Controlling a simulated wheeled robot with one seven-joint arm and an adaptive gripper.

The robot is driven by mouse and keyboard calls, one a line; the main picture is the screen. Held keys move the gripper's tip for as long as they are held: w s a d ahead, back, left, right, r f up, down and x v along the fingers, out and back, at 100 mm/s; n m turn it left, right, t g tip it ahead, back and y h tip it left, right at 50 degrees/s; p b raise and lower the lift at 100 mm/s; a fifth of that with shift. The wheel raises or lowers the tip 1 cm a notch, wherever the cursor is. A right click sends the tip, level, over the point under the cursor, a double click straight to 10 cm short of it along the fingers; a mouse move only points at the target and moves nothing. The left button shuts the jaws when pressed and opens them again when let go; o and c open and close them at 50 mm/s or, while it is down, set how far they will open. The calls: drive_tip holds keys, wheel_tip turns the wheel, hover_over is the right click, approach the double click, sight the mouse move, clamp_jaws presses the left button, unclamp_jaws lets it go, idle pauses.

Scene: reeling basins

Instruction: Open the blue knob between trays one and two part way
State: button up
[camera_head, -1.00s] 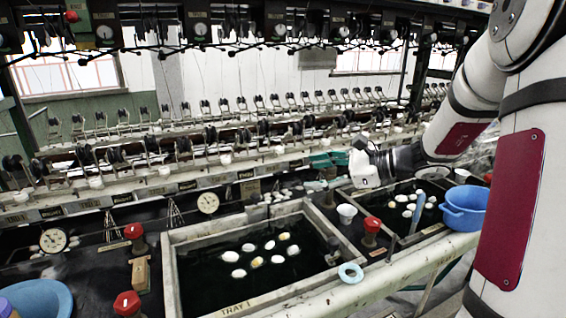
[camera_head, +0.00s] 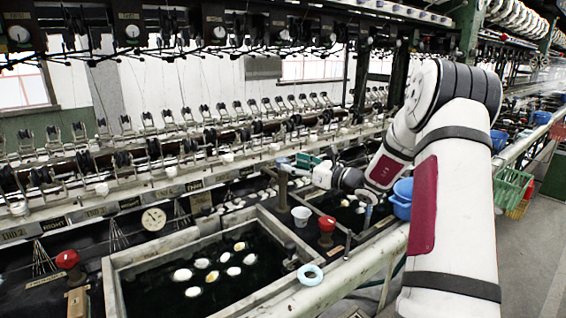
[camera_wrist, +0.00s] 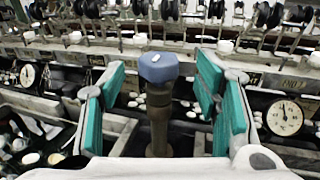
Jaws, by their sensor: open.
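The blue knob (camera_wrist: 159,68) tops a dark metal post (camera_wrist: 158,125) in the wrist view. It is faceted, with a pale mark on its top. My gripper (camera_wrist: 162,88) is open, its teal-padded fingers standing left and right of the knob and post with visible gaps. In the head view my gripper (camera_head: 304,161) is low beside the post (camera_head: 282,188), between tray one (camera_head: 114,282) at the left and tray two (camera_head: 378,226) at the right. The knob is small there and partly hard to make out.
Red knobs (camera_head: 327,224) and (camera_head: 67,259) stand on the dark bench. A white cup (camera_head: 301,216) is near the post. A pale blue ring (camera_head: 310,274) lies on the front rim. A blue basin (camera_head: 402,198) is at the right. Reeling gear lines the back.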

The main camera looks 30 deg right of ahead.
sight(288, 162)
drive_tip(key=shift+x, duration=2.6)
drive_tip(key=c, duration=1.2)
drive_tip(key=shift+o, duration=0.2)
